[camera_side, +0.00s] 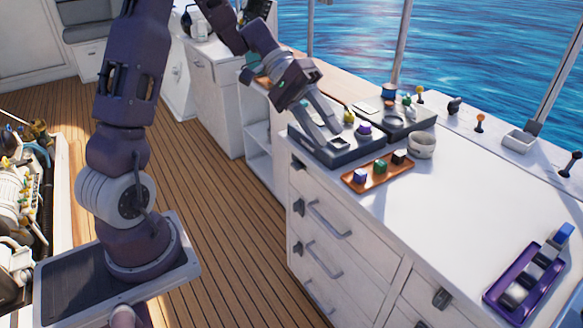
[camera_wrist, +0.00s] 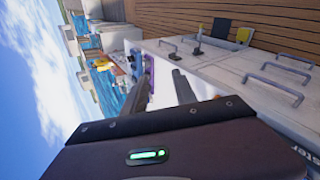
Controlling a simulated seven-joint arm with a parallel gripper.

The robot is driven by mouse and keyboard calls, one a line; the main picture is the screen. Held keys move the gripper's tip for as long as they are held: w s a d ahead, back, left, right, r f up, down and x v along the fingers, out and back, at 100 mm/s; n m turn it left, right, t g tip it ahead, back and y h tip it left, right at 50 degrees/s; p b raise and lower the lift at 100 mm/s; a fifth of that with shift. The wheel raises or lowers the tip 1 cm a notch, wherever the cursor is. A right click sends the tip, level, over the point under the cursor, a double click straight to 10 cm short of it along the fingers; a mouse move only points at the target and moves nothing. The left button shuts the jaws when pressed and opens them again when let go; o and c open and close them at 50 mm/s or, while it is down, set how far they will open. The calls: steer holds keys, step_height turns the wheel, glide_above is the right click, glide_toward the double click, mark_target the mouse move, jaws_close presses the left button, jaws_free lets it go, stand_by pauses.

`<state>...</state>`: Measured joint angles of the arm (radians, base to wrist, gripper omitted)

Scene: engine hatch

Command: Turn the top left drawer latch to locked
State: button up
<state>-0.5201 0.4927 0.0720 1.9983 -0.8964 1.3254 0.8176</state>
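The white drawer cabinet (camera_side: 345,260) has a left column of drawers with bar handles. Small dark latches run down its left edge; the uppermost latch (camera_side: 298,164) is just under the countertop, and another latch (camera_side: 299,207) is lower, beside the upper handle. Their exact turn is too small to read. My gripper (camera_side: 328,126) is open and empty, with its fingers pointing down over the dark tray on the counter, above and right of the latches. In the wrist view, my gripper (camera_wrist: 168,88) shows its two fingers apart, with nothing between them.
On the counter are an orange tray (camera_side: 366,182) with small blocks, a grey cup (camera_side: 421,146) and a purple tray (camera_side: 530,280). Another dark latch (camera_side: 441,298) is on the right drawers. The wooden deck (camera_side: 220,220) before the cabinet is clear.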

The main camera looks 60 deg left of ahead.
steer(key=w+a+f+n+t+h, duration=0.4)
steer(key=w+a+f, duration=0.3)
steer(key=a+f, duration=0.4)
steer(key=n+t+y, duration=0.6)
steer(key=t+y, duration=0.2)
steer(key=t, duration=0.3)
glide_toward(293, 167)
steer(key=x, duration=0.9)
steer(key=shift+w+d, duration=0.1)
steer(key=shift+w, duration=0.15)
jaws_close()
